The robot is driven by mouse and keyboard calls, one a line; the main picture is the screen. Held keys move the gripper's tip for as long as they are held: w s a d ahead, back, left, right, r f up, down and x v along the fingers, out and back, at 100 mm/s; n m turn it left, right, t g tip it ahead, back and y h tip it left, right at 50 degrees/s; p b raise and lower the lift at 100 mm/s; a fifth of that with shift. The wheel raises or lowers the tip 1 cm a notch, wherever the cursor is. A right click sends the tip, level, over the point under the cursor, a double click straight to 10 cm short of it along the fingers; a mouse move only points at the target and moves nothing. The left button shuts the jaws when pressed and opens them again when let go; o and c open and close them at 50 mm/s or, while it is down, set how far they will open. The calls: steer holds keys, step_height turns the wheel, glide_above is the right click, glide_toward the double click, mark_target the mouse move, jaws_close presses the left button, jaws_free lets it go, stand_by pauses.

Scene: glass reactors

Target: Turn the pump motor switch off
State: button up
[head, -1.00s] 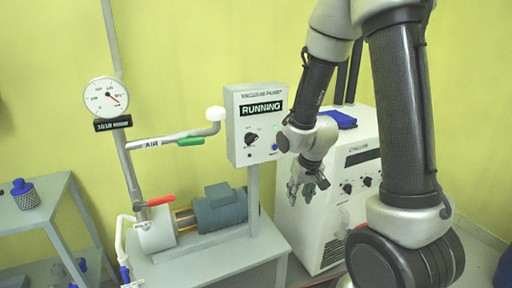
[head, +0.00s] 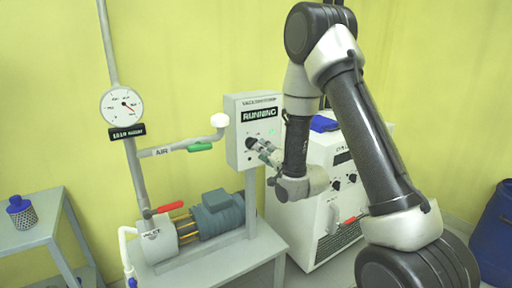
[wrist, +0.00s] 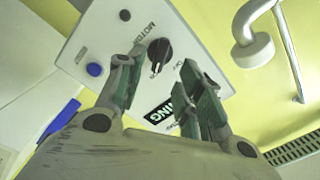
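The pump control box (head: 237,160) is a pale panel on a post with a lit display (head: 259,115) reading RUNNING. Its black motor switch knob (wrist: 158,54) shows between my finger tips in the wrist view, near the lettering MOTOR and OFF. A white mark shows on the knob's lower side. In the head view the knob (head: 251,143) is partly covered by my fingers. My gripper (head: 262,150) is open, with its fingertips close in front of the knob. I cannot tell whether they touch it. The gripper also shows in the wrist view (wrist: 160,72).
A blue button (wrist: 95,69) sits beside the knob. A chiller (head: 320,220) stands behind my arm, and a blue drum (head: 498,235) at right.

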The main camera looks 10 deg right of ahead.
mark_target(252, 143)
steer(key=x, duration=0.6)
steer(key=shift+s, duration=0.1)
jaws_close()
